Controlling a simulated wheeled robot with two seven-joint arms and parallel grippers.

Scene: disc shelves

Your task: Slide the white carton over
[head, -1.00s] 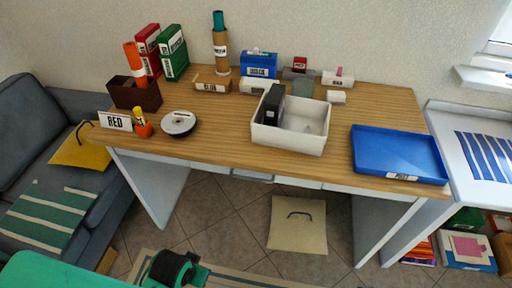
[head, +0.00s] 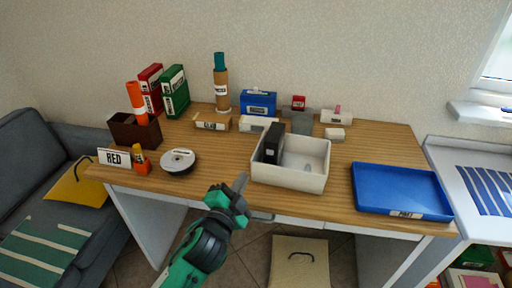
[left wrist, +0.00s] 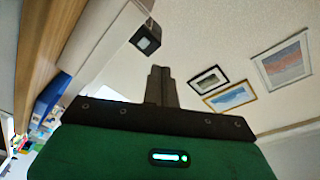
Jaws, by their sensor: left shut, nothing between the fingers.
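A white open-topped carton (head: 289,186) stands on the wooden desk, right of its middle. A black box (head: 273,143) stands upright inside it on the left. A much smaller white block (head: 335,134) lies behind it to the right; I cannot tell for certain which one is the task's carton. My left gripper (head: 241,182) is shut and empty, just in front of and left of the large carton, apart from it. In the left wrist view its shut fingers (left wrist: 160,85) point up at the picture's middle. My right gripper is out of view.
A blue tray (head: 405,214) lies at the desk's right end. Other boxes line the back. The desk (head: 222,166) is bare between disc stack and carton.

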